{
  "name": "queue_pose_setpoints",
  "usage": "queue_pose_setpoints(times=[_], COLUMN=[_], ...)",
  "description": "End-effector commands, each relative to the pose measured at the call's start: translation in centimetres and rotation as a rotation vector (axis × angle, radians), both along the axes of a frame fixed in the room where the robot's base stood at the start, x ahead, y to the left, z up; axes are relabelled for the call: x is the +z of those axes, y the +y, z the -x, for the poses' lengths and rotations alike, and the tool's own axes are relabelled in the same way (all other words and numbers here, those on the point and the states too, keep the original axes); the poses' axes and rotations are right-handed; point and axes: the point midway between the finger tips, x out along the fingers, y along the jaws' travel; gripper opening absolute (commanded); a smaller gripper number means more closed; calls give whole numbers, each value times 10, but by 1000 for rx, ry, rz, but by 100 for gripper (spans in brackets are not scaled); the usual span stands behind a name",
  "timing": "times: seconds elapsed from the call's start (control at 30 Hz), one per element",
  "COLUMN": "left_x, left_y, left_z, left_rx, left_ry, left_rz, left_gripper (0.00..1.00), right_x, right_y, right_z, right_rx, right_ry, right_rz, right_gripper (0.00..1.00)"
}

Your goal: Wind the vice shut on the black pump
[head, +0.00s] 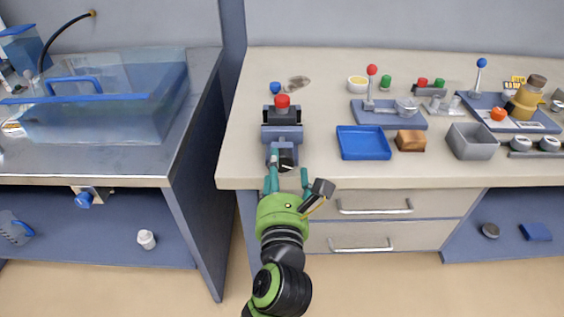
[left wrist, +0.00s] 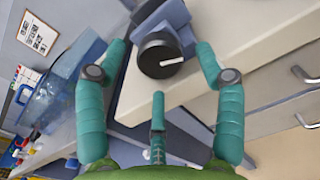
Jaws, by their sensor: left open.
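The blue-grey vice (head: 281,135) stands at the left front of the worktop. A dark block with a red knob (head: 282,101) on top sits at its jaws; it looks like the black pump, but I cannot tell how tightly it is held. The vice's round black handwheel (head: 288,159), with a pale bar on its face, points toward the front edge. My left gripper (head: 288,173) is open in front of it. In the left wrist view the handwheel (left wrist: 158,56) lies between the spread teal fingertips (left wrist: 160,48), with visible gaps on both sides. My right gripper is out of view.
A blue tray (head: 364,143), a brown block (head: 410,140) and a grey bin (head: 471,141) stand to the right. A lever fixture with a red ball (head: 372,70) is behind them. Drawers with a bar handle (head: 374,207) lie below the worktop. A water tank (head: 110,105) is at left.

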Motion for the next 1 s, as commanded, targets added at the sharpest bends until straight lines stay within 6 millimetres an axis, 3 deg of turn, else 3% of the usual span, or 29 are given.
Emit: queue_pose_setpoints(times=[0.2, 0.5, 0.53, 0.67, 0.87, 1.0], left_x=[0, 0, 0, 0, 0, 3], left_y=[0, 0, 0, 0, 0, 0], left_z=[-24, -27, -27, -27, -27, -28], left_rx=[-1, 0, 0, 0, 0, 1], left_ry=[-2, -1, -1, -1, 0, 2], left_rz=[-2, -1, -1, -2, -6, -54], left_gripper=[70, 70, 66, 14, 13, 13], right_x=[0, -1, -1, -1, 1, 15], right_y=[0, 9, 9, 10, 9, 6], right_z=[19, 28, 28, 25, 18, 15], right_rx=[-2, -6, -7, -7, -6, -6], right_ry=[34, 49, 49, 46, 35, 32], right_rz=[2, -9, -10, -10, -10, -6], right_gripper=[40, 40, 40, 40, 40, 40])
